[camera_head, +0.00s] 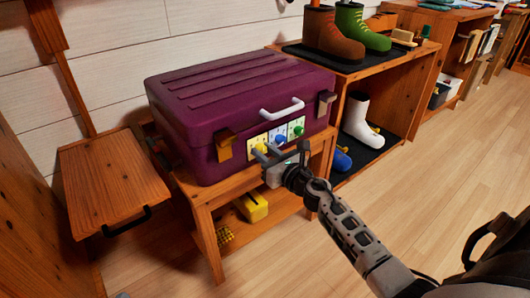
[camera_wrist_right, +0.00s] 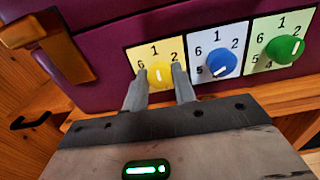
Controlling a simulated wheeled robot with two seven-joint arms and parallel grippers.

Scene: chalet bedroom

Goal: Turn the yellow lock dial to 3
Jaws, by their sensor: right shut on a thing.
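A purple suitcase (camera_head: 235,105) stands on a wooden bench, with three numbered lock dials on its front. The yellow dial (camera_wrist_right: 159,74) is the leftmost, on a pale yellow plate; 1, 2 and 6 show around it, and its lower numbers are hidden by my fingers. Its white mark looks near vertical; I cannot tell which number it points to. My right gripper (camera_wrist_right: 160,88) is shut on the yellow dial, one finger on each side. In the head view my right gripper (camera_head: 265,153) reaches the same dial (camera_head: 261,148). My left gripper is not in view.
The blue dial (camera_wrist_right: 222,64) and green dial (camera_wrist_right: 284,49) sit close to the right. An orange latch (camera_wrist_right: 50,45) is to the left, and a white handle (camera_head: 282,109) sits above the dials. The wooden bench (camera_head: 205,190) edge runs just below the suitcase. Open floor lies right.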

